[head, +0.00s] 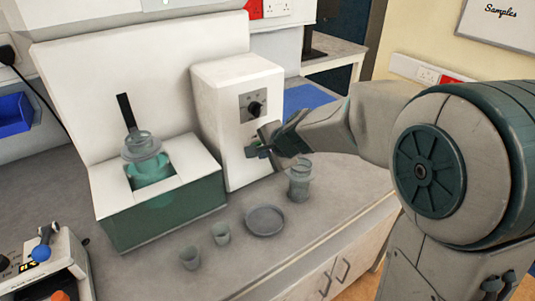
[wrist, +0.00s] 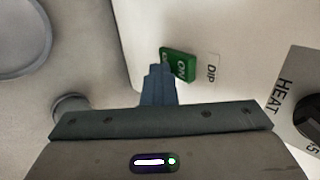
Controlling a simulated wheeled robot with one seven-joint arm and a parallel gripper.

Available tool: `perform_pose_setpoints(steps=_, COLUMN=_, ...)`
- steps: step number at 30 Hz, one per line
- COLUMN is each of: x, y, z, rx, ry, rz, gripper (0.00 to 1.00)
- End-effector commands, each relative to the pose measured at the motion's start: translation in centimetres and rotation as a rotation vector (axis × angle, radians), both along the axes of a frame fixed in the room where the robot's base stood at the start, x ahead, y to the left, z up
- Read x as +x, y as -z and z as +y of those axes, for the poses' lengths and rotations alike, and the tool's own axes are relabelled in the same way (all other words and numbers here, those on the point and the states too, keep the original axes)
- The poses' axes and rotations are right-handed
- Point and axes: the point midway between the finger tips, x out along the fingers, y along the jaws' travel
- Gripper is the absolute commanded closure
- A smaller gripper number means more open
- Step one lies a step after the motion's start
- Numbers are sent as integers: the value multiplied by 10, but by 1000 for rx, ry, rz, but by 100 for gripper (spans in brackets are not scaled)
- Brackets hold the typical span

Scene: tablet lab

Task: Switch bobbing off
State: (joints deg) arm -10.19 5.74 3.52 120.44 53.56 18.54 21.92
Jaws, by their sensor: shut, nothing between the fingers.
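A green rocker switch (wrist: 181,66) sits on the white control box beside a "DIP" label (wrist: 212,68). My gripper hides most of the switch there.
A "HEAT" dial (wrist: 311,113) is at the right. A green-fronted bath (head: 165,215) holding a glass vessel (head: 148,160) stands left of the box. A round dish (head: 265,220), two small cups (head: 190,258) and a glass jar (head: 299,182) stand on the bench in front.

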Motion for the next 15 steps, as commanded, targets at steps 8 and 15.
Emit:
perform_pose_setpoints(steps=8, x=0, y=-14, z=1, rx=1, ry=-2, rz=-3, gripper=100)
perform_pose_setpoints(steps=15, x=1, y=-18, z=0, rx=1, ry=-1, rz=-3, gripper=100)
